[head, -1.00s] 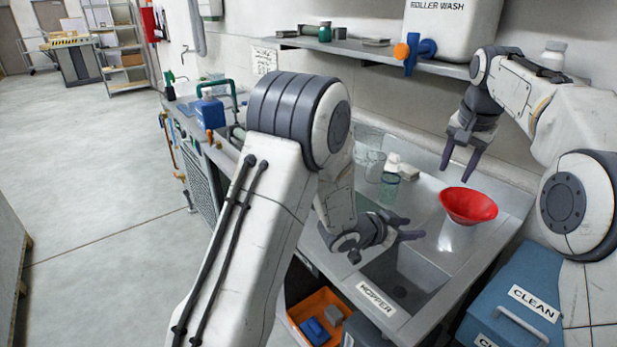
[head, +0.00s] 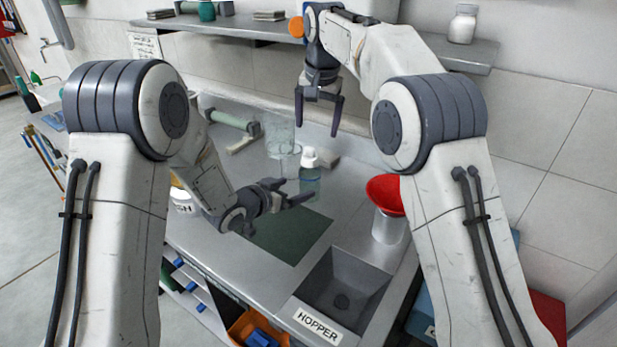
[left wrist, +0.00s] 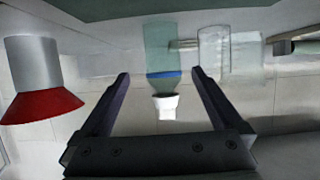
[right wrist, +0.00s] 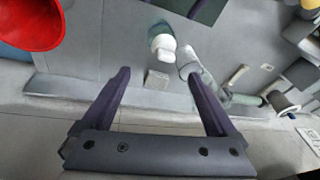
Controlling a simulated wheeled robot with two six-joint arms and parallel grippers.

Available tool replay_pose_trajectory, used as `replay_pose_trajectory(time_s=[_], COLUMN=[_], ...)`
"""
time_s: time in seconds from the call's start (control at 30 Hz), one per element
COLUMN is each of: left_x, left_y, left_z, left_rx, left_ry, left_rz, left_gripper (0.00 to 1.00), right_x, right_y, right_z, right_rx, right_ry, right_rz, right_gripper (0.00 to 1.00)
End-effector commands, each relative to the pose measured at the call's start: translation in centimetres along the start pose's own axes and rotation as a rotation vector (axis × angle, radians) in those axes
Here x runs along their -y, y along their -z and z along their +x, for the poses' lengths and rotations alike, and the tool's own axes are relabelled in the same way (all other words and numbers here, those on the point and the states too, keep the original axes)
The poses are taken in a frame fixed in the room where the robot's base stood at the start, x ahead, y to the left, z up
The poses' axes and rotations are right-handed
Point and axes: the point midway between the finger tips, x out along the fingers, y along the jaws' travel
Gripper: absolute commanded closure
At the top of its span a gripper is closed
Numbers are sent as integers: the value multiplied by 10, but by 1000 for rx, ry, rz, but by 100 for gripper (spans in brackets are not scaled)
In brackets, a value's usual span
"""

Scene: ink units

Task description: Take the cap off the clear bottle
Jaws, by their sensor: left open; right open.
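The clear bottle (head: 310,182) stands upright on the steel counter, greenish-clear with a white cap (head: 309,158). My left gripper (head: 297,190) is open and low, just left of and in front of the bottle. In the left wrist view, which looks upside down, the bottle (left wrist: 162,45) and its cap (left wrist: 166,106) show between the open fingers, apart from them. My right gripper (head: 319,115) is open and empty, pointing down, above and behind the bottle. In the right wrist view the cap (right wrist: 163,42) shows beyond the fingertips.
A red funnel (head: 384,193) sits on a pale container right of the bottle. Clear glassware (head: 280,135) stands behind left. A green mat (head: 290,236) and the hopper sink (head: 343,290) lie in front. A shelf (head: 250,27) runs above, near my right arm.

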Motion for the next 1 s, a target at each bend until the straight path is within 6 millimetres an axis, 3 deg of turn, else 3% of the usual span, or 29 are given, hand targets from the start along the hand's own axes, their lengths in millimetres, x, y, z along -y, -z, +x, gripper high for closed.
replay_pose_trajectory(time_s=[0.5, 0.93, 0.97, 1.0], left_x=[8, 6, 6, 6], left_y=[-3, -2, -2, -2], left_z=[78, 90, 90, 90], left_rx=[0, 1, 1, 1], left_ry=[11, 8, 8, 8], left_rz=[-5, -4, -4, -4], left_gripper=[0, 0, 4, 19], right_x=[10, 7, 7, 7], right_y=[-4, -2, -2, -2], right_z=[1, 0, 0, 0], right_rx=[2, 1, 1, 1], right_ry=[3, 2, 2, 2], right_rz=[-12, -8, -8, -8], right_gripper=[7, 7, 7, 7])
